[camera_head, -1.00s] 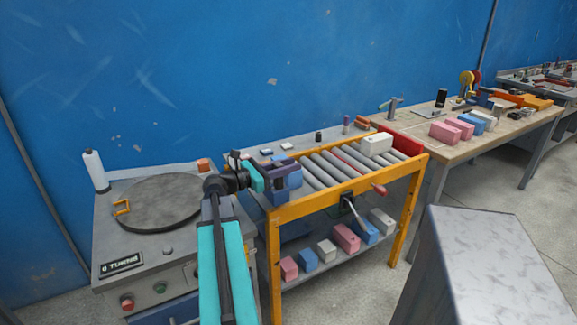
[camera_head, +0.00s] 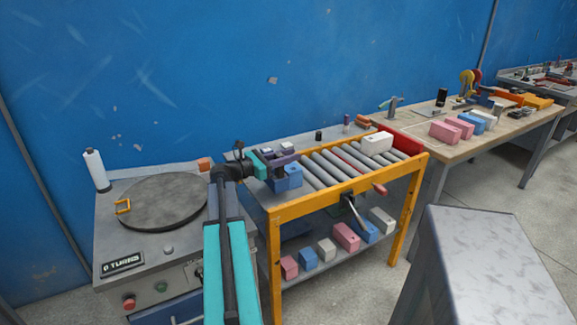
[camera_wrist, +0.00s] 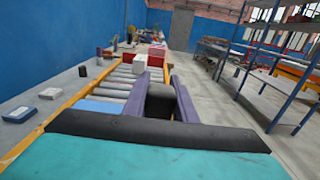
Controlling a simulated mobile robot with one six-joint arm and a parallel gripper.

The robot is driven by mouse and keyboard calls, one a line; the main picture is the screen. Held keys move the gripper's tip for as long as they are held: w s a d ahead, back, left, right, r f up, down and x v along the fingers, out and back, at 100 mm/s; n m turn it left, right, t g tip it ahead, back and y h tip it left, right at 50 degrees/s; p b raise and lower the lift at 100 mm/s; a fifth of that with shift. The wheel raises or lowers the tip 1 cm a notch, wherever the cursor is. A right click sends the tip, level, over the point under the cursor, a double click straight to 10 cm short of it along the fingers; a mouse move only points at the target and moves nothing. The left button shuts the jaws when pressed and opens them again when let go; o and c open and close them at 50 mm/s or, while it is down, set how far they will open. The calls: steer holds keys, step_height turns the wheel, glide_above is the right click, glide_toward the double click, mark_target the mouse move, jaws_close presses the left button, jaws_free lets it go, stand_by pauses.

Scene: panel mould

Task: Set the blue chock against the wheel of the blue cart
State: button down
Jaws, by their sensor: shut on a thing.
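My gripper (camera_head: 288,158) is over the left end of the roller conveyor, above a blue block (camera_head: 287,180). In the wrist view its two purple fingers (camera_wrist: 158,88) are shut on a dark grey block (camera_wrist: 160,102) with a rounded top. The held block cannot be made out in the head view. A pale blue surface (camera_wrist: 100,106) shows left of the fingers in the wrist view. I cannot pick out a blue cart with a wheel, nor clearly tell which thing is the blue chock.
The roller conveyor (camera_head: 300,206) has an orange frame, a white block (camera_head: 377,143) and a red end plate (camera_head: 402,144). Several coloured blocks sit on its lower shelf. A round turntable (camera_head: 165,201) stands left. A wooden table (camera_head: 460,152) with blocks stands right.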

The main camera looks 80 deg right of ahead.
steer(key=shift+f, duration=1.8)
steer(key=c, duration=1.4)
jaws_free()
steer(key=shift+c, duration=0.2)
steer(key=v, duration=1.2)
steer(key=shift+b, duration=0.35)
